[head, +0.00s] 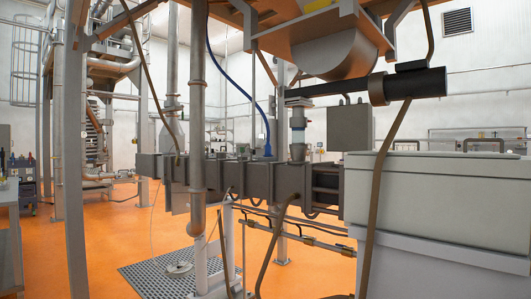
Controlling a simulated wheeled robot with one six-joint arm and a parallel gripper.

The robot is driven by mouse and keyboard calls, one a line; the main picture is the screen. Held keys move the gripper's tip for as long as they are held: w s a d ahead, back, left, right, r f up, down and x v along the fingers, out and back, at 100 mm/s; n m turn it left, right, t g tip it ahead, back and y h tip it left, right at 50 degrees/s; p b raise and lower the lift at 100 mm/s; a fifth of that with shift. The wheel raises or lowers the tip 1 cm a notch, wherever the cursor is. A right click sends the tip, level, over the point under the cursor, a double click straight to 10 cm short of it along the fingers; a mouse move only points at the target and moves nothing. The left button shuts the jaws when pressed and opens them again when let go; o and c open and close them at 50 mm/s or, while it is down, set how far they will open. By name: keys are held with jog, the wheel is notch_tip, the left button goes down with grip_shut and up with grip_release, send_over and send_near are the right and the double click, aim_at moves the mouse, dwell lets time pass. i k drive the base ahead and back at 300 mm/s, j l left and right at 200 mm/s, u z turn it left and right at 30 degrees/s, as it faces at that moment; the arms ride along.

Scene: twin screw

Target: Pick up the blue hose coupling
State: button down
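A thin blue hose (238,88) hangs from the top of the head view and curves down to the right. Its lower end widens into a blue piece, which looks like the blue hose coupling (268,150). This end meets the top of the long dark machine barrel (235,174); I cannot tell whether it is attached or only rests there. The coupling is small in view, so its details are unclear. I cannot make out my gripper in this view.
A grey pipe (198,120) stands upright left of the coupling. A grey-white cabinet (435,195) fills the right side, and a rounded metal hopper (345,60) hangs above. A metal grating (150,280) lies on the orange floor (110,240), which is mostly open at left.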

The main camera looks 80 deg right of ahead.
aim_at(268, 147)
jog(key=z, duration=1.55)
jog(key=i+l+z, duration=0.15)
jog(key=z, duration=0.25)
jog(key=i+z, duration=0.4)
jog(key=i+j, duration=0.35)
jog(key=j, duration=0.3)
